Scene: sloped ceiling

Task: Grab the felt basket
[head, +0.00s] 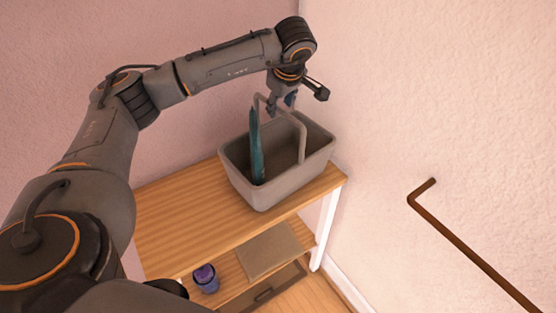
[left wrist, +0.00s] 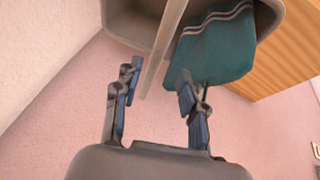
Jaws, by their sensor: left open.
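The grey felt basket (head: 290,184) stands upright on the wooden shelf's top, with its tall handle (head: 301,140) raised. A teal cloth (head: 256,150) hangs or stands inside it; in the left wrist view the cloth (left wrist: 212,50) has pale stripes. My left gripper (head: 281,103) is above the basket at the top of the handle. In the left wrist view, its two fingers (left wrist: 157,84) are spread apart, and the handle bar (left wrist: 163,45) shows between them. Whether the fingers touch the bar cannot be told. My right gripper is not in view.
The wooden shelf (head: 184,224) stands against the pink walls, its top clear left of the basket. Its lower level holds a purple-blue cup (head: 206,279) and a flat tan item (head: 268,250). A brown rail (head: 470,248) runs along the right wall.

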